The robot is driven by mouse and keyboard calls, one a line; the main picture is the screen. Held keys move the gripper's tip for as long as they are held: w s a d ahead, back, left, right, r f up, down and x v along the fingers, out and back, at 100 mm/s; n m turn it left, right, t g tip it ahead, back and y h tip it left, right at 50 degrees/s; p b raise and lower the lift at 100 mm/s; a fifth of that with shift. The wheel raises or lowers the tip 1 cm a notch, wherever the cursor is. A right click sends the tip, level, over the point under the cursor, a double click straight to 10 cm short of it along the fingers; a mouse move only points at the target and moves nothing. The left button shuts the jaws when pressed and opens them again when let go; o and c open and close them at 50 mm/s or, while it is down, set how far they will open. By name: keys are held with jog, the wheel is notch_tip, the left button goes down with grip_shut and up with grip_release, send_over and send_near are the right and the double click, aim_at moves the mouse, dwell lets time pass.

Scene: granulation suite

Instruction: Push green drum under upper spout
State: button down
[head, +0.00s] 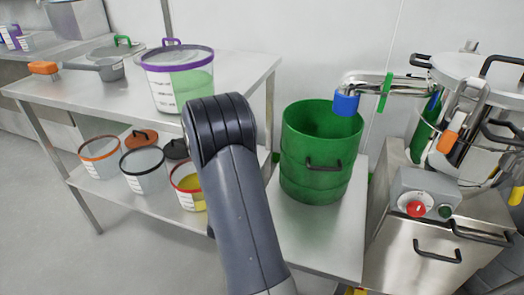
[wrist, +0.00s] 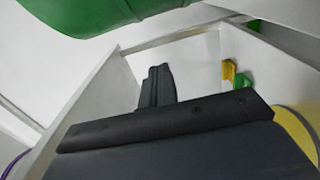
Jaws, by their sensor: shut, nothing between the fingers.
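The green drum (head: 318,165) stands upright and open-topped on a low metal stand (head: 318,238), its dark handle facing me. The upper spout (head: 385,84) is a steel pipe with a green band and a blue end (head: 346,103). In the head view the blue end overlaps the right part of the drum's rim; whether it is centred over the opening cannot be told. My gripper is hidden behind my arm in the head view. In the wrist view my gripper (wrist: 157,86) is shut and empty. The drum (wrist: 95,12) fills the top left there, apart from the fingertips.
A two-shelf steel table (head: 110,95) at left holds a purple-rimmed tub (head: 178,82) above and several tubs below, including a yellow-filled one (head: 188,188) close to my arm. A steel machine with a control box (head: 425,192) stands right of the stand.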

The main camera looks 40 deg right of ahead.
aim_at(287, 161)
jog(key=w+d+b, duration=0.1)
jog(key=d+b, duration=0.3)
jog(key=d, duration=0.7)
jog(key=shift+w+d, duration=0.2)
jog(key=shift+w, duration=0.05)
jog(key=s+d, duration=0.3)
jog(key=shift+s, duration=0.2)
jog(key=shift+w, duration=0.1)
